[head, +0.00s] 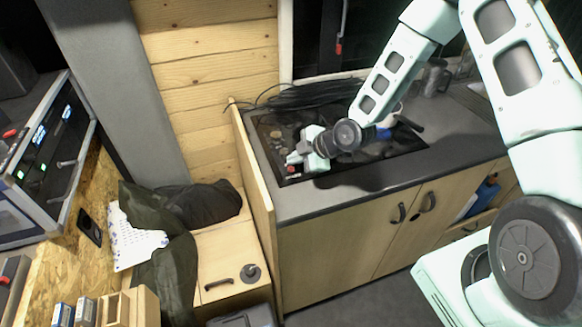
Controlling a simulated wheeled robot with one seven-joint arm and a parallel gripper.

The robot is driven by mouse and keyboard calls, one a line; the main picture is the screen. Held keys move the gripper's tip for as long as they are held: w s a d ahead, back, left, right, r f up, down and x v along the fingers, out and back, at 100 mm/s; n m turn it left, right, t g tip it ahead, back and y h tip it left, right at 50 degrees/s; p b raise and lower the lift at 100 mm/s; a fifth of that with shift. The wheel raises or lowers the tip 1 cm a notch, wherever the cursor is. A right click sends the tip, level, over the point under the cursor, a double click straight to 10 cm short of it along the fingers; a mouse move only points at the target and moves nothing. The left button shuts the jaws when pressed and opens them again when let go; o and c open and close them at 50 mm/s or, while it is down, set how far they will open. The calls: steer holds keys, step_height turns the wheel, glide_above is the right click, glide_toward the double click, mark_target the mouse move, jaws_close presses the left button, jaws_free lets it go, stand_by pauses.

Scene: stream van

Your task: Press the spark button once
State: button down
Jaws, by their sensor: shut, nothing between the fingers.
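My gripper (297,160) is shut and empty. It hangs low over the front left part of a dark hob panel (400,140) set into the grey counter. A small red spot (291,169) shows just below the fingertips, at the panel's front left corner. It may be the spark button, but it is too small to be sure. I cannot tell whether the fingertips touch it. My wrist and forearm hide much of the panel's middle.
A wooden side board (255,180) rises along the counter's left edge. Black cables (310,92) lie at the back of the counter. A dark pan handle (410,123) and a glass jar (434,77) stand to the right. The counter's front strip (400,178) is clear.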

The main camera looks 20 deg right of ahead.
step_height(320, 180, up, 5)
steer(key=p, duration=0.3)
stand_by(0.4)
stand_by(0.6)
steer(key=s+a+r+m+g+h+b, duration=0.2)
steer(key=s+a+r+b, duration=0.15)
steer(key=s, duration=0.35)
steer(key=s+a+r+m+g+h+b, duration=0.1)
steer(key=s+a+r+m+g+b, duration=0.2)
steer(key=s, duration=0.4)
steer(key=s+r+m+g+h+b, duration=0.1)
steer(key=s+r+m, duration=0.1)
steer(key=s, duration=0.7)
steer(key=s+r+m+h+b, duration=0.1)
steer(key=s+r+m, duration=0.1)
steer(key=s, duration=0.7)
steer(key=shift+s+a+r+m+g+h, duration=0.15)
steer(key=shift+s+a+m+g+h, duration=0.15)
steer(key=shift+s+a+g, duration=0.1)
